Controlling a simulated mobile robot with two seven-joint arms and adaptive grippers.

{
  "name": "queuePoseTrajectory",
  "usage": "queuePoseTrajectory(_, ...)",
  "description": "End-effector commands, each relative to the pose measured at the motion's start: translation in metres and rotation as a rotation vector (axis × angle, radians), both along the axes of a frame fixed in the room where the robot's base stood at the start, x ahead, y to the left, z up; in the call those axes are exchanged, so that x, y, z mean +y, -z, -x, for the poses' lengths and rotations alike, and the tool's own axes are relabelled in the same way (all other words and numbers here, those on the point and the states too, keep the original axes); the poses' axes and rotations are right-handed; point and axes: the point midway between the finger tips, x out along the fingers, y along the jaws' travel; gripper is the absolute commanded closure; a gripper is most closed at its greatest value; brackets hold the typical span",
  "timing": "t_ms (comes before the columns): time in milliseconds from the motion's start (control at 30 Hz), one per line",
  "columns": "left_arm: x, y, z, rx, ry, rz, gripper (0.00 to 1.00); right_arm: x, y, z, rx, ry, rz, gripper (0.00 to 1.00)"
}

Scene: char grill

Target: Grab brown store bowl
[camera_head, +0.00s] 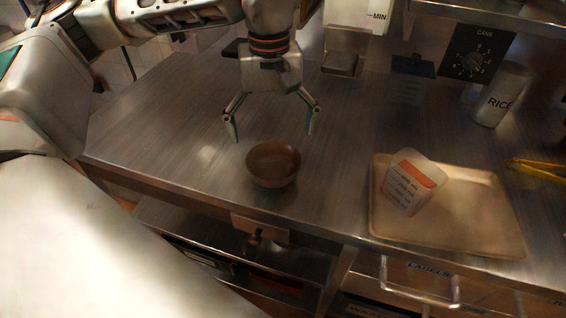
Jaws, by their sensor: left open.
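The brown bowl (273,166) stands upright on the steel counter near its front edge, in the middle of the head view. It looks empty. My left gripper (272,134) points down just behind and above the bowl. Its two fingers are spread wide, with nothing between them. They appear apart from the bowl, though the exact height gap is hard to tell. My right gripper is not in the picture.
A tan tray (464,218) with a white and orange carton (412,183) lies to the right. A rice container (501,94) and yellow tongs (541,171) are farther right. A dispenser (344,50) stands behind. The counter (170,120) left of the bowl is clear.

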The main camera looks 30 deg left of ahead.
Motion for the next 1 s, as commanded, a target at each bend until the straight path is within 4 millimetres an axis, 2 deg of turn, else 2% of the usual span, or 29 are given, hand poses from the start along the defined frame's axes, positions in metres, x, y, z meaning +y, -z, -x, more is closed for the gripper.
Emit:
queuePoseTrajectory(367, -0.003, 0.037, 0.005, 0.003, 0.002, -0.002, 0.05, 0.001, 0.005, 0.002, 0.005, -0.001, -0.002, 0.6)
queuePoseTrajectory(600, -0.008, 0.069, 0.01, 0.003, 0.0, -0.002, 0.05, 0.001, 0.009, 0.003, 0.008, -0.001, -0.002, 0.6)
queuePoseTrajectory(700, -0.008, 0.076, 0.01, 0.002, 0.0, -0.002, 0.05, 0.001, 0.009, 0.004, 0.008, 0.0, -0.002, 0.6)
queuePoseTrajectory(933, -0.008, 0.076, 0.009, 0.0, 0.0, -0.001, 0.05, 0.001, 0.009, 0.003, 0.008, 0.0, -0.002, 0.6)
queuePoseTrajectory(967, -0.008, 0.076, 0.009, 0.0, 0.0, -0.001, 0.07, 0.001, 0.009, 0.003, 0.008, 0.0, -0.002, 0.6)
queuePoseTrajectory(1000, -0.008, 0.076, 0.009, 0.0, 0.0, -0.001, 0.18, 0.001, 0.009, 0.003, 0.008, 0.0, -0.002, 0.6)
